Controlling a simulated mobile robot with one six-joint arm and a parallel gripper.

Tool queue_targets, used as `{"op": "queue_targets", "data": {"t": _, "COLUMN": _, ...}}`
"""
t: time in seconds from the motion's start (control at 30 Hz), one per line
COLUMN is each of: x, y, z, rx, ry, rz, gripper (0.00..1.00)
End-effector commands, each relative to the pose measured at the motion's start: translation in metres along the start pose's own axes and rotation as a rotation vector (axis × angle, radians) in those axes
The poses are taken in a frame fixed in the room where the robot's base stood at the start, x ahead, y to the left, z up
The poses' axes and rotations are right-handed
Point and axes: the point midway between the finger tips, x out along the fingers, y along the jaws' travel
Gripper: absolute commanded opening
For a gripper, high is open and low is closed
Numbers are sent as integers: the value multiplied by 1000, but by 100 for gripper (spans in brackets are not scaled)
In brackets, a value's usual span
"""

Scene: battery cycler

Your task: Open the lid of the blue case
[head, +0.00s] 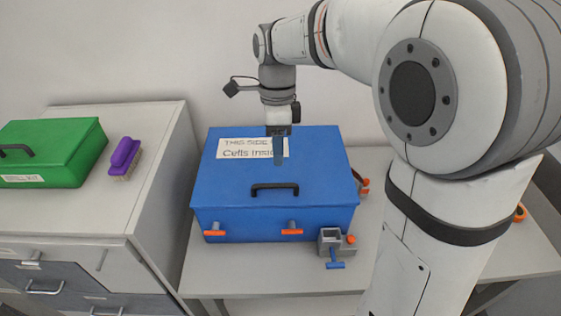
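The blue case (235,175) stands on the table in the middle of the head view with its lid closed. A white label reading "THIS SIDE" and "Cells Insi…" (238,148) lies on the lid. A black handle (275,188) is on the lid near its front edge. Two orange-tipped latches, a left one (214,230) and a right one (292,230), are on the front face. My gripper (279,160) points down over the back half of the lid and covers the label's right end. I cannot tell whether its fingers are apart or touch the lid.
A small grey clamp with a blue handle (333,248) stands by the case's front right corner. Orange-red parts (363,186) show at the case's right side. On the left cabinet are a green case (65,150) and a purple brush (124,155). A wall is behind.

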Motion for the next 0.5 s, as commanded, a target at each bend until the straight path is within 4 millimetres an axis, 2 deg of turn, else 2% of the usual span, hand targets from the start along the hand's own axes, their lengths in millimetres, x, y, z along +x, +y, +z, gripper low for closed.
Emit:
{"op": "queue_targets", "data": {"t": 0.17, "x": 12, "y": -2, "z": 3, "rx": 35, "ry": 3, "rz": 13, "gripper": 34}}
{"op": "queue_targets", "data": {"t": 0.5, "x": 64, "y": -1, "z": 3, "rx": 33, "ry": 2, "rz": 11, "gripper": 34}}
